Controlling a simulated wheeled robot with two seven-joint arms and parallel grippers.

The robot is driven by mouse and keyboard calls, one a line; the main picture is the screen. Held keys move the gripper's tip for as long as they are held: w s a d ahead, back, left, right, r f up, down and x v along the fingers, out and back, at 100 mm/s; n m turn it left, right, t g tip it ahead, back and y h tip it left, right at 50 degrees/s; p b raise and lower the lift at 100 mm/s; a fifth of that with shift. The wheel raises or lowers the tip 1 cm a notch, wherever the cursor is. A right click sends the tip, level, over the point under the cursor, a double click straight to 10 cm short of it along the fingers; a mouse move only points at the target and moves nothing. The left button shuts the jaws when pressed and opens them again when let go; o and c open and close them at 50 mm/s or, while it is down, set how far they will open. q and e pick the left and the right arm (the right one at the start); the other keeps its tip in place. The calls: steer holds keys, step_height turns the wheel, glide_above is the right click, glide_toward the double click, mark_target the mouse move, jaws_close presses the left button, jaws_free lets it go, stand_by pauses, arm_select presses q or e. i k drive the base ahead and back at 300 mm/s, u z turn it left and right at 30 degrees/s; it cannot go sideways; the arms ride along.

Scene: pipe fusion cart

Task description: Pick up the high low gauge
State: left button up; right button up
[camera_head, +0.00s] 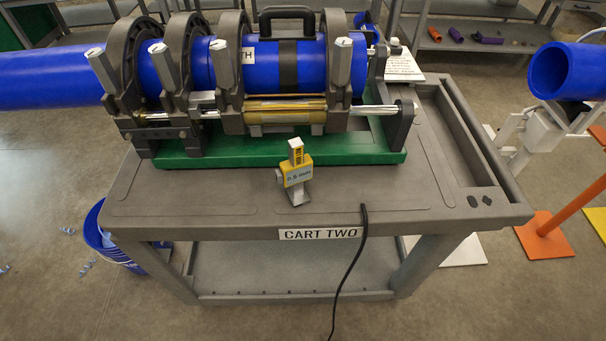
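The high low gauge (296,174) is a small yellow and grey tool with a label on its yellow body. It stands on the grey top of the cart (230,209), close to the front edge and in front of the green machine base. It looks roughly upright with a slight tilt, and nothing covers it. Neither of my grippers shows in the head view.
The pipe fusion machine (284,116) with its grey clamps and blue pipe (45,78) fills the back of the cart. A black cable (355,260) hangs over the front edge beside the "CART TWO" label. The cart top around the gauge is clear.

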mark_target(298, 169)
steer(key=z, duration=0.05)
steer(key=k, duration=0.5)
steer(key=u, duration=1.25)
steer(key=i, duration=0.85)
steer(key=z, duration=1.8)
